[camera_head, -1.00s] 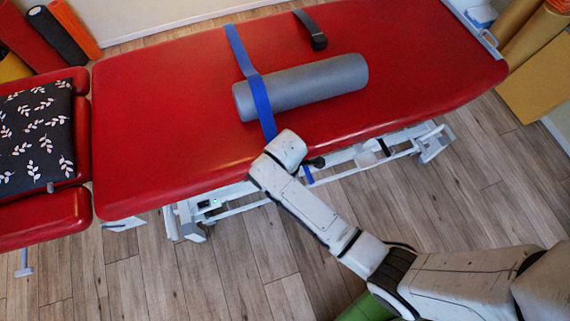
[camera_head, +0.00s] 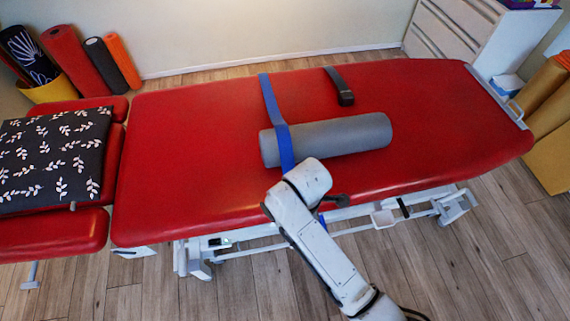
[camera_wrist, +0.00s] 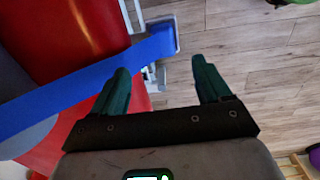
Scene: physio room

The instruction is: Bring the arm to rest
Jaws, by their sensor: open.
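My arm (camera_head: 328,262) reaches up from the bottom of the head view to the near edge of the red treatment table (camera_head: 190,170). In the wrist view my gripper (camera_wrist: 160,64) is open, with two dark green fingers apart and nothing between them. Wooden floor and part of the table's frame show beyond the fingers. The blue strap (camera_wrist: 70,90) runs past the left finger there. In the head view the blue strap (camera_head: 273,105) crosses the table and lies over the left part of a grey roller (camera_head: 345,138). The gripper is mostly hidden by my arm in that view.
A black strap (camera_head: 341,85) lies at the table's far side. A patterned pillow (camera_head: 50,160) rests on the left section. Rolled mats (camera_head: 75,65) stand back left, and a white drawer cabinet (camera_head: 460,35) back right. Floor (camera_head: 500,255) at the lower right is clear.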

